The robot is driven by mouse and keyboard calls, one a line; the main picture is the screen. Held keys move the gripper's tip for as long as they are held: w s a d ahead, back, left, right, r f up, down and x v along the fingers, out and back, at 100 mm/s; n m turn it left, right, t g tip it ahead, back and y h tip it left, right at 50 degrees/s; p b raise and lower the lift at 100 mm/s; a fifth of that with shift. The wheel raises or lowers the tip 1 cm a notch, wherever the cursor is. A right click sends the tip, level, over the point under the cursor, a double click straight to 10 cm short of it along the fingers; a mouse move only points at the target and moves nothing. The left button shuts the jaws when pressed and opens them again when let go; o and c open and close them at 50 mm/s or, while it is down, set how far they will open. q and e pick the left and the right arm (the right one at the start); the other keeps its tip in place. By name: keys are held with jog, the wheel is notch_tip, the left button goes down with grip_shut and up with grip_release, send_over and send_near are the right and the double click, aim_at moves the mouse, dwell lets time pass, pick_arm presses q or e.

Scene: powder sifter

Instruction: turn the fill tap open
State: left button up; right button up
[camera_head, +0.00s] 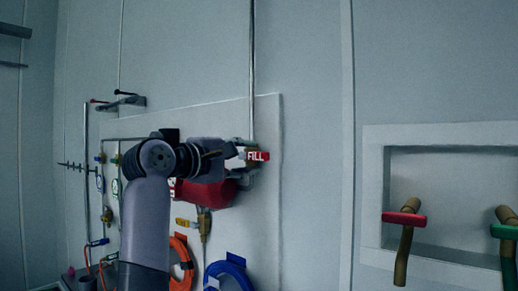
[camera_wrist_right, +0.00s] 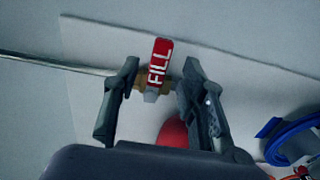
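The fill tap's red handle (camera_head: 258,156), marked FILL in white, sits near the right edge of the white panel in the head view. In the right wrist view the handle (camera_wrist_right: 159,62) points up, over a brass body and a grey stub. My right gripper (camera_head: 226,152) is just left of the handle in the head view. In the wrist view its two fingers (camera_wrist_right: 163,75) are apart, one on each side of the tap, with gaps visible. Contact is not clear. My left gripper is not in view.
A red rounded vessel (camera_head: 208,192) is just below my right gripper. Blue (camera_head: 229,275) and orange (camera_head: 181,258) hose coils hang lower on the panel. A vertical pipe (camera_head: 252,70) rises above the tap. A wall recess (camera_head: 376,190) with red and green handles is at right.

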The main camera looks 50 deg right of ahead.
aim_at(257, 158)
jog(key=d+p, duration=0.1)
jog(key=d, duration=0.4)
jog(key=shift+w+d, duration=0.1)
jog(key=shift+w, duration=0.1)
jog(key=shift+c, duration=0.5)
grip_shut()
jog(key=shift+f, duration=0.1)
